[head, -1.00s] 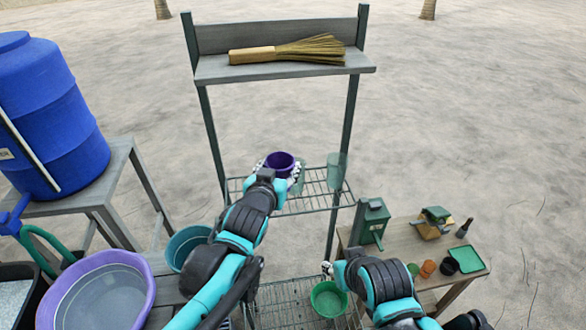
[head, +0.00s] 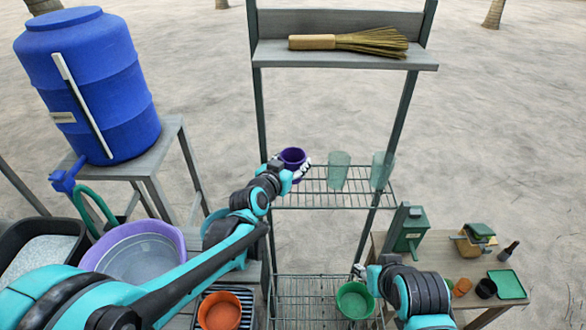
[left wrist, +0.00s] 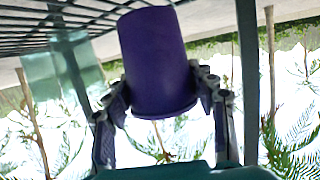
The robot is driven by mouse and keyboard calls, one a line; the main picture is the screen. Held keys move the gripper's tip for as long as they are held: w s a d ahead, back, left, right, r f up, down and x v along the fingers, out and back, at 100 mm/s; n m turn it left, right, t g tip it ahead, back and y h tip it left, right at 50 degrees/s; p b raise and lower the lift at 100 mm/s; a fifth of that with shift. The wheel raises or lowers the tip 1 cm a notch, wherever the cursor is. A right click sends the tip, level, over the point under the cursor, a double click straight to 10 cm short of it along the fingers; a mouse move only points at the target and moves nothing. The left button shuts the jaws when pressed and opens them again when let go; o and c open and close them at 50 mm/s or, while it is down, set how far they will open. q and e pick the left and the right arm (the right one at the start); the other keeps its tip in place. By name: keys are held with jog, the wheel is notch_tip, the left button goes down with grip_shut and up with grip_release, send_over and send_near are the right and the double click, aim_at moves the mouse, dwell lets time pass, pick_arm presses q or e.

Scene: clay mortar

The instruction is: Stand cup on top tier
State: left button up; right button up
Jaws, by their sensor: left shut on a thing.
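A purple cup (head: 293,158) is in my left gripper (head: 300,170), at the left end of the upper wire shelf (head: 325,202). In the left wrist view the cup (left wrist: 158,60) sits between the two fingers (left wrist: 165,105), with the wire grid (left wrist: 60,20) beside it. The picture there looks upside down, with the cup's rim toward the bottom. I cannot tell whether the cup touches the wires. My right gripper (head: 360,270) is low by the rack; its fingers are too small to read.
Two translucent green cups (head: 338,172) (head: 381,172) stand on the wire shelf, right of the purple cup. A brush (head: 365,41) lies on the grey top board (head: 340,58). A green bowl (head: 354,302) is below. A side table (head: 460,275) stands right; a blue barrel (head: 90,85) left.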

pick_arm(q)
notch_tip(320, 180, down, 2)
jog(key=shift+f, duration=0.15)
jog(key=o, duration=1.2)
jog(key=shift+o, duration=0.2)
